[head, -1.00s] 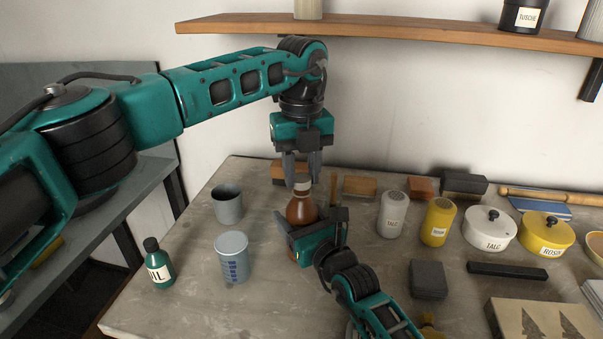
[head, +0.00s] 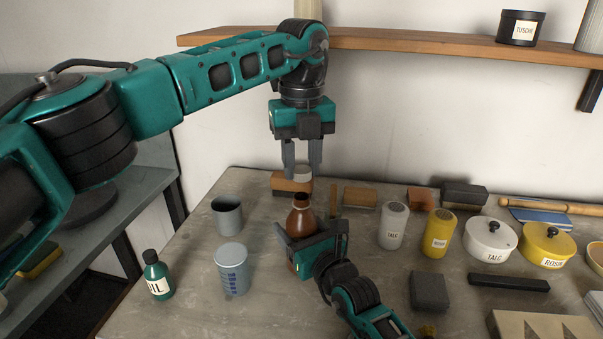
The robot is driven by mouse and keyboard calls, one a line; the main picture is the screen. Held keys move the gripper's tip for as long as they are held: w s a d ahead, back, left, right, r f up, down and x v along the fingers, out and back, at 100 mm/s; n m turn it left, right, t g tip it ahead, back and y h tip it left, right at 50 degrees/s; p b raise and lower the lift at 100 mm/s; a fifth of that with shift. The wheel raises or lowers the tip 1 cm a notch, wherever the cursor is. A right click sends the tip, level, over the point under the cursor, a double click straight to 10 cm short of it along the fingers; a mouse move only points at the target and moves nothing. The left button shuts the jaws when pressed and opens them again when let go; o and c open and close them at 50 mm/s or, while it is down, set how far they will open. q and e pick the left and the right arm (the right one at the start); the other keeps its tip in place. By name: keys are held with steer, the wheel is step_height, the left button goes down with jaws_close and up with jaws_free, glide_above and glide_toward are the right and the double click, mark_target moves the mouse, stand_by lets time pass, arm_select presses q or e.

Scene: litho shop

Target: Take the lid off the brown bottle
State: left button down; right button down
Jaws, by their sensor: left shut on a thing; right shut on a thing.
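The brown bottle (head: 301,218) stands upright with its dark open mouth showing. My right gripper (head: 300,240) is shut around its body from the near side and hides part of it. The pale grey lid (head: 303,173) is between the fingertips of my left gripper (head: 302,168), which points down and is shut on it. The lid is above the bottle's mouth and apart from it.
A grey cup (head: 228,215), a grey measuring jug (head: 233,270) and a green oil bottle (head: 157,273) stand to the left. Wooden blocks (head: 360,197) lie behind. A wooden shelf (head: 400,40) hangs above.

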steer(key=shift+c, duration=0.2)
jaws_free()
steer(key=shift+s+d, duration=0.1)
